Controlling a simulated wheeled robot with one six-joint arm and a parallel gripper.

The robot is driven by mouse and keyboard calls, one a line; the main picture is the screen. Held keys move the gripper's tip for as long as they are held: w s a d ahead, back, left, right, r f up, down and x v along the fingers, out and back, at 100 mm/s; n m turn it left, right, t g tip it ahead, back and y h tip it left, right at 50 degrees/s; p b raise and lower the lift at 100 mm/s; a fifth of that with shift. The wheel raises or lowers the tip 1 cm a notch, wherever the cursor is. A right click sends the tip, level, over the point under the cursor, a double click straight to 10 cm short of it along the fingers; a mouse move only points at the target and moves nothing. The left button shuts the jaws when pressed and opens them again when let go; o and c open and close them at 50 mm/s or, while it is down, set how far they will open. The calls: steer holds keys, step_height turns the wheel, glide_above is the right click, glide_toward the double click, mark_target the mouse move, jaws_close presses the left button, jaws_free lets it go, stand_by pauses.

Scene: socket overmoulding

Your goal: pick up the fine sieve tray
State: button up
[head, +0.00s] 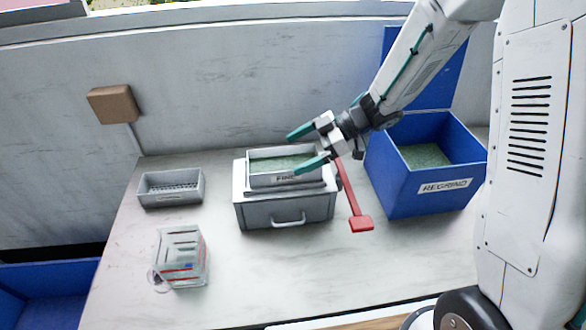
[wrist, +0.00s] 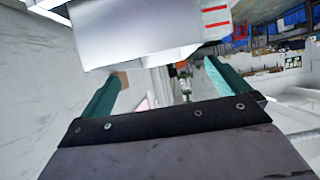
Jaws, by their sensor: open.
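The fine sieve tray (head: 286,180) is a light grey rectangular tray with a FINE label on its front wall and green granules inside. It sits level on top of a grey box with a drawer handle (head: 287,217) in the head view. My gripper (head: 307,148) is open, with teal fingers spread at the tray's right end. One finger shows by the far rim, the other overlaps the front right corner. I cannot tell whether they touch the tray. In the wrist view my open gripper (wrist: 165,85) has nothing clearly between its fingers.
A blue REGRIND bin (head: 425,190) with green granules stands to the right. A red-ended lever (head: 360,222) sticks out beside the grey box. The front of the table (head: 250,290) is clear.

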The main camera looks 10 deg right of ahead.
mark_target(284, 158)
steer(key=x, duration=0.5)
steer(key=shift+w+f, duration=0.25)
steer(key=c, duration=1.2)
steer(key=shift+o, duration=0.2)
steer(key=shift+d, duration=0.1)
steer(key=shift+r, duration=0.1)
